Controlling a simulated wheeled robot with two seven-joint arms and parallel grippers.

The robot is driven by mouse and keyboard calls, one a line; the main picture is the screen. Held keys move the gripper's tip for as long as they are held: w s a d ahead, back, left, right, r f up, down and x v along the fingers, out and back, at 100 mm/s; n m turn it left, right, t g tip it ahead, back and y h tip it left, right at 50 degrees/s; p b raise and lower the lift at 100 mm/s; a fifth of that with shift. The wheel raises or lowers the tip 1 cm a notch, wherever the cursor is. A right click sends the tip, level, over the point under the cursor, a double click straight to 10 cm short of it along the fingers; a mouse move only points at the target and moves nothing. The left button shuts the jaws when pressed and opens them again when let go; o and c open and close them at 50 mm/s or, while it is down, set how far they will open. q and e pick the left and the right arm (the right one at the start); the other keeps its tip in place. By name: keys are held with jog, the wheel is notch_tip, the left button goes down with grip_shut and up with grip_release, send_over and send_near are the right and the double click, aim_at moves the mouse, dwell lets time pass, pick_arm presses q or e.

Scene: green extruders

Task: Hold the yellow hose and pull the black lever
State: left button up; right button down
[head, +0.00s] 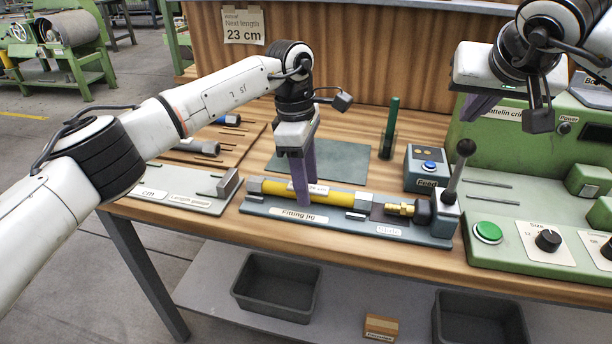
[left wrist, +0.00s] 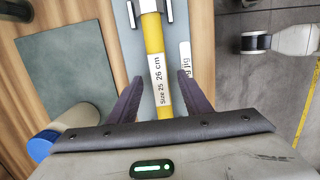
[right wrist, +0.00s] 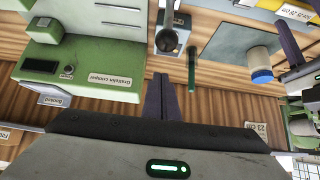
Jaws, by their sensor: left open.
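The yellow hose (head: 335,198) lies along the fitting jig (head: 285,213), with a white label reading "Size 25 26 cm" in the left wrist view (left wrist: 155,45). My left gripper (head: 302,200) is open above the jig, its purple fingers on either side of the hose and apart from it in the left wrist view (left wrist: 155,95). The black lever (head: 459,170) stands tilted at the jig's right end, near a brass fitting (head: 400,209). It also shows in the right wrist view (right wrist: 168,38). My right gripper (head: 476,106) is raised above and behind the lever, its fingers together and empty (right wrist: 161,85).
A green crimper machine (head: 510,140) with a green button (head: 488,232) stands right of the lever. A box with a blue button (head: 428,165) and a green rod in a holder (head: 390,130) stand behind the jig. Grey bins (head: 277,290) sit on the lower shelf.

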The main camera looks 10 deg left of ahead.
aim_at(470, 143)
pick_arm(q)
jog(key=shift+c, duration=0.6)
grip_shut()
pick_arm(e)
jog(key=shift+f, duration=2.3)
jog(key=shift+s, duration=0.15)
jog(key=shift+s, duration=0.8)
jog(key=shift+s+f, duration=0.1)
jog(key=shift+s, duration=0.6)
